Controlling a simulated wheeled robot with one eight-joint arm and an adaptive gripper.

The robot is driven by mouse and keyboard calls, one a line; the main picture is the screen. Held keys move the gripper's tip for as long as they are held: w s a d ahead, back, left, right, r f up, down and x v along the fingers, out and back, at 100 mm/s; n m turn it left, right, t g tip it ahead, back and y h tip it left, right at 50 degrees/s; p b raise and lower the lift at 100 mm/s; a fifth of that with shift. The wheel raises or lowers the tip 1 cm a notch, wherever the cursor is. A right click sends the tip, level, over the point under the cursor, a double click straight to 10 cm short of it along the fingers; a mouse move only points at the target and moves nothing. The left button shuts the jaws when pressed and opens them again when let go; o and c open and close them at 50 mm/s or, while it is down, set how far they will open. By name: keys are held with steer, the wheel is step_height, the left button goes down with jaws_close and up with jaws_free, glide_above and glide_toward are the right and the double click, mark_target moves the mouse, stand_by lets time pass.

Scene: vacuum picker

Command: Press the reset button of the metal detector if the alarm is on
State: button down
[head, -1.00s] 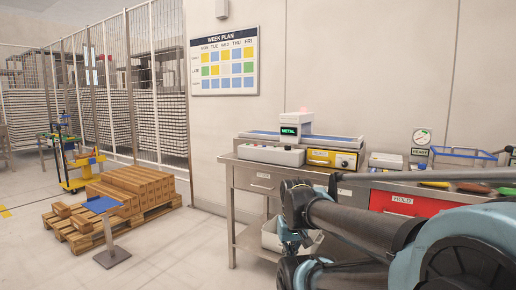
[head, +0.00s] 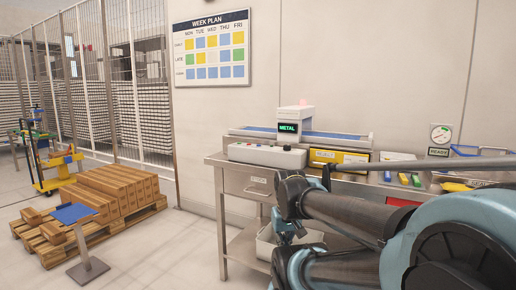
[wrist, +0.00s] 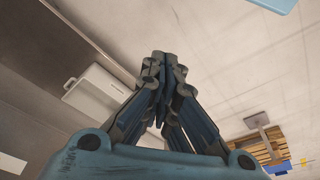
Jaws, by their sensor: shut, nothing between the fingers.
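The metal detector (head: 296,121) is a white arch over a blue belt on the steel bench in the head view. Its dark display shows METAL in green, and a small lamp (head: 304,102) on top looks pinkish red. A pale control box (head: 267,156) with several small coloured buttons sits in front of the belt; which one is reset is too small to read. My gripper (wrist: 160,60) is shut and empty in the wrist view. In the head view my arm reaches in from the right, with its end low before the bench front, apart from the control box.
A yellow-fronted unit (head: 340,158) with a knob stands right of the control box. A white bin (head: 265,246) is under the bench (head: 232,186). A pallet of boxes (head: 118,197) and a blue-topped stand (head: 73,214) are at left. Floor between them and the bench is clear.

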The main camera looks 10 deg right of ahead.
steer(key=w+r+n+t, duration=0.3)
steer(key=w+r+n, duration=0.2)
steer(key=w+r, duration=1.65)
steer(key=w+r+n+t, duration=0.1)
steer(key=w+r, duration=0.3)
steer(key=w, duration=0.7)
steer(key=w+r+n+t, duration=0.1)
steer(key=w+r, duration=0.3)
steer(key=w, duration=0.7)
steer(key=w+r+n+t+y, duration=0.1)
steer(key=w+r, duration=0.4)
steer(key=w, duration=0.7)
steer(key=shift+a+n+t, duration=0.45)
steer(key=shift+n+t, duration=0.05)
steer(key=shift+n, duration=0.5)
step_height(320, 180, down, 8)
steer(key=shift+r, duration=0.15)
steer(key=shift+f, duration=0.5)
